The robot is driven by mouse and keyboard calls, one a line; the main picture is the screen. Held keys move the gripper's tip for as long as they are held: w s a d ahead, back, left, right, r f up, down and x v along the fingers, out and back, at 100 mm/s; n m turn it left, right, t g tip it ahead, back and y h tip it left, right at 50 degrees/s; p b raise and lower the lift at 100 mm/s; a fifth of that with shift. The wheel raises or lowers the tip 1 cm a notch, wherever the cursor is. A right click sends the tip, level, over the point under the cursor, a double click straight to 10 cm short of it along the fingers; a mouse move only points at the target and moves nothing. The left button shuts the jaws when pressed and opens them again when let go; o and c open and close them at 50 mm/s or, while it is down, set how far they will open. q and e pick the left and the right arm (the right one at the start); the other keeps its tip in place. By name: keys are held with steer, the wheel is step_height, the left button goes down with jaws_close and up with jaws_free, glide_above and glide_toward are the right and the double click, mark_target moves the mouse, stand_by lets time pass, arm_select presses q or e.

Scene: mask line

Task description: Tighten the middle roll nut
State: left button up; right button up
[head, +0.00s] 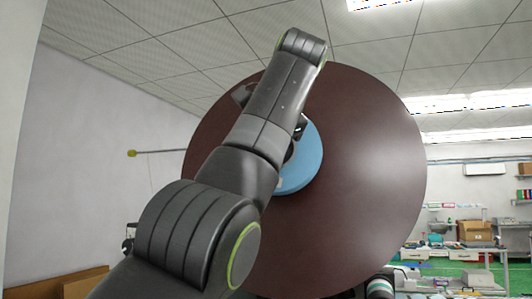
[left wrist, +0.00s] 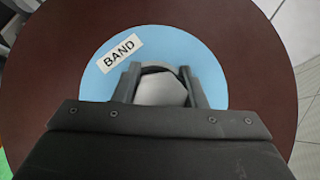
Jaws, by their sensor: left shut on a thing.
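A large dark brown roll (head: 370,160) faces me in the head view, with a light blue round core (head: 311,160) at its middle. In the left wrist view the blue core (left wrist: 208,62) carries a white label reading "BAND" (left wrist: 119,53). A grey nut (left wrist: 160,91) sits at the core's centre. My left gripper (left wrist: 158,70) is shut on the nut, one finger on each side of it. In the head view my left arm covers most of the gripper and the nut. My right gripper is not in view.
A thin rod with a yellow end (head: 133,153) stands out left of the roll. Cardboard boxes (head: 475,231) and benches are in the right background above a green floor. A brown panel (head: 85,285) is at the lower left.

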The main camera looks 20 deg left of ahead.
arm_select(q)
steer(key=shift+m+t+y+b, duration=0.4)
steer(key=shift+m+y+b, duration=0.2)
steer(key=shift+m+b, duration=0.1)
steer(key=shift+r, duration=0.1)
steer(key=o, duration=1)
steer(key=shift+f+p+v, duration=0.2)
steer(key=shift+p+v, duration=1.2)
steer(key=shift+v, duration=7.3)
